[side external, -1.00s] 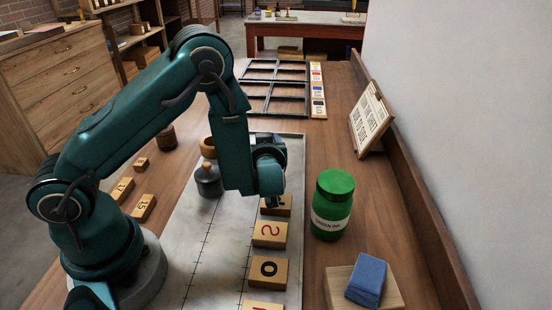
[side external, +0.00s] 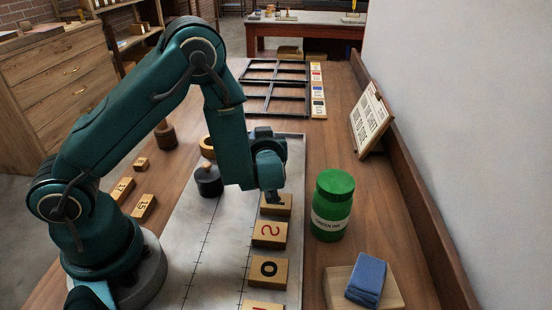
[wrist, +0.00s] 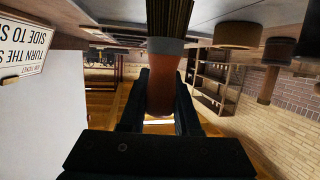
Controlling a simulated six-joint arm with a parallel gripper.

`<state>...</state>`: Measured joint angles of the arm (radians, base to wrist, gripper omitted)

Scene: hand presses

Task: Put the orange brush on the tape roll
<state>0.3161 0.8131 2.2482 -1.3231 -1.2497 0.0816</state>
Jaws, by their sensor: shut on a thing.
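My gripper (wrist: 160,100) is shut on the orange brush (wrist: 161,90). In the wrist view its orange-brown handle sits between the fingers, with a pale metal band and dark bristles at the top edge of the picture. In the side view my gripper (side external: 271,192) is over the metal plate, beside the numbered blocks, and I cannot make out the brush there. The tape roll (side external: 207,143), a tan ring, is partly behind my arm, left of my gripper and farther back. A tan round thing (wrist: 237,35) in the wrist view looks like the same roll.
A dark pot with an orange knob (side external: 208,181) stands near the tape roll. Numbered wooden blocks (side external: 269,234) line the plate's right side. A green ink jar (side external: 332,205), blue cloth (side external: 367,280) and sign (side external: 370,120) are to the right. Black frames (side external: 275,87) lie behind.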

